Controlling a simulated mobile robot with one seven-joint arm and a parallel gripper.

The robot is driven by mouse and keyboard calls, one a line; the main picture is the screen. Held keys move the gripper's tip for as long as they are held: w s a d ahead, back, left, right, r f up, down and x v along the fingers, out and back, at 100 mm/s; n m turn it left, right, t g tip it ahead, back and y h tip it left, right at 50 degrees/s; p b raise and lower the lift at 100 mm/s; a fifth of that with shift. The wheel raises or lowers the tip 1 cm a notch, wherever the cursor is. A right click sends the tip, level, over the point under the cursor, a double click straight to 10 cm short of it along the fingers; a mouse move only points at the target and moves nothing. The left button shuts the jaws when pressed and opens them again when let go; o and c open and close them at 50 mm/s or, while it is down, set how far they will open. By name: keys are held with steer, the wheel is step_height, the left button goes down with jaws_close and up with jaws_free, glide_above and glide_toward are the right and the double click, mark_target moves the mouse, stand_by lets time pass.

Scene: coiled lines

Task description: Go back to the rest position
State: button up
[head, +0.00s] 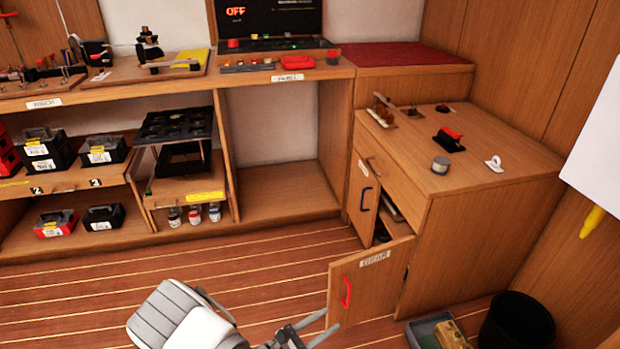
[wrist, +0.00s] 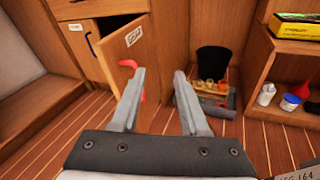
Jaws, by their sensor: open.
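My gripper (head: 330,320) is low over the plank floor, at the bottom of the head view. It is open, with nothing between its fingers (wrist: 159,74). It is in front of the open cabinet door labelled GEAR (head: 372,278), close to the door's red handle (head: 347,291). In the head view the fingertips look apart from the handle. In the wrist view the left finger partly covers the red handle (wrist: 128,64), and the door (wrist: 132,45) stands beyond that finger.
The door juts into the room from the right cabinet (head: 480,230). A black bin (head: 517,322) and a grey tray with items (head: 428,328) stand on the floor to its right. Shelves with cases (head: 108,148) line the left. The floor (head: 270,265) before the empty bay is clear.

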steer(key=s+d+r+m+g+y, duration=0.1)
steer(key=d+r+m+g+y, duration=0.15)
steer(key=r+m, duration=0.35)
steer(key=s+d+r+m+g+y, duration=0.1)
steer(key=d+r+m+g, duration=0.2)
steer(key=r, duration=0.6)
steer(key=s+d+r+m+g+y, duration=0.1)
steer(key=s+d+r+m+g, duration=0.1)
steer(key=r+m+g, duration=0.4)
steer(key=s+d+r+m+t+y, duration=0.2)
steer(key=s+r+m+t+y, duration=0.15)
steer(key=s+r, duration=0.45)
steer(key=s+d+r+m+t+y, duration=0.1)
steer(key=s+r+m+t+y, duration=0.3)
steer(key=r, duration=0.7)
step_height(320, 180, up, 26)
steer(key=y+p, duration=0.1)
steer(key=p, duration=2.5)
steer(key=shift+m+g, duration=0.3)
steer(key=shift+m, duration=0.05)
steer(key=shift+d, duration=0.1)
